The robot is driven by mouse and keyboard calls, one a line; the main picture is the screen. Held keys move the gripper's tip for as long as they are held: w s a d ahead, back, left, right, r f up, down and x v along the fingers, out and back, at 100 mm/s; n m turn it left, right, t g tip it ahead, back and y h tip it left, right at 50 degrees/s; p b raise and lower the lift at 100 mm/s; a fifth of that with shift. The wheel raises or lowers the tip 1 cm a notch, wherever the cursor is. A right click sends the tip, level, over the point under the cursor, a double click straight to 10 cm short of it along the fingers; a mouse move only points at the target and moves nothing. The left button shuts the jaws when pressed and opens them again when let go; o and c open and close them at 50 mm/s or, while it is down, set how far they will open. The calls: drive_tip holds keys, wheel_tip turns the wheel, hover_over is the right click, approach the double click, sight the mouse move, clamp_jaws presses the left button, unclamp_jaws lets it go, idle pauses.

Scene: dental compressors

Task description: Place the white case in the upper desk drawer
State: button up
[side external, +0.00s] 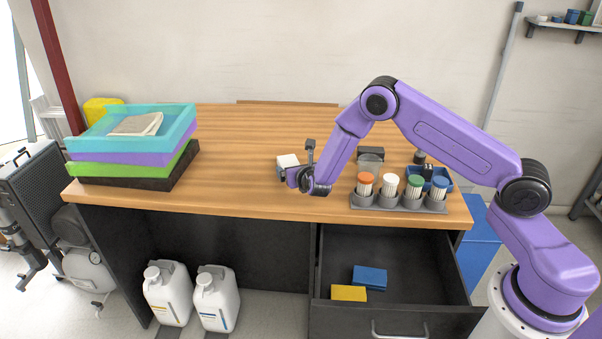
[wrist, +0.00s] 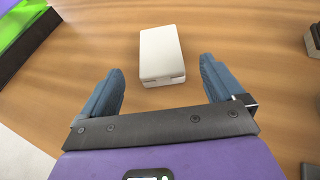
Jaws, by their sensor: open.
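The upper desk drawer (side external: 415,270) is pulled open below the desk's right side. Inside it lie a blue box (side external: 370,277) and a yellow box (side external: 348,293), with bare drawer floor around them.
A grey rack with several coloured-cap containers (side external: 400,202) stands at the desk's right front edge, above the drawer. Stacked coloured trays (side external: 130,145) stand at the left. Two white jugs (side external: 192,294) stand on the floor below.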

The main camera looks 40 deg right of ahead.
drive_tip(key=shift+v, duration=2.6)
drive_tip(key=s+r+m+g, duration=0.3)
drive_tip(key=s+r+m, duration=0.3)
drive_tip(key=s, duration=0.5)
drive_tip(key=s+r+m+g, duration=0.4)
drive_tip(key=s+r+m, duration=0.3)
drive_tip(key=s, duration=0.5)
drive_tip(key=shift+s+a+m+h, duration=0.25)
drive_tip(key=shift+a+m+h, duration=0.05)
drive_tip(key=s+m+g+y, duration=0.1)
drive_tip(key=s+y, duration=0.1)
drive_tip(key=s, duration=0.4)
drive_tip(key=s+a+r+m+g+y, duration=0.1)
drive_tip(key=s+m+g+y, duration=0.1)
drive_tip(key=s, duration=0.5)
drive_tip(key=s+a+r+m+g+y, duration=0.1)
drive_tip(key=s+m+g+y, duration=0.1)
drive_tip(key=s, duration=0.5)
drive_tip(key=shift+s+a, duration=0.1)
drive_tip(key=shift+a, duration=0.1)
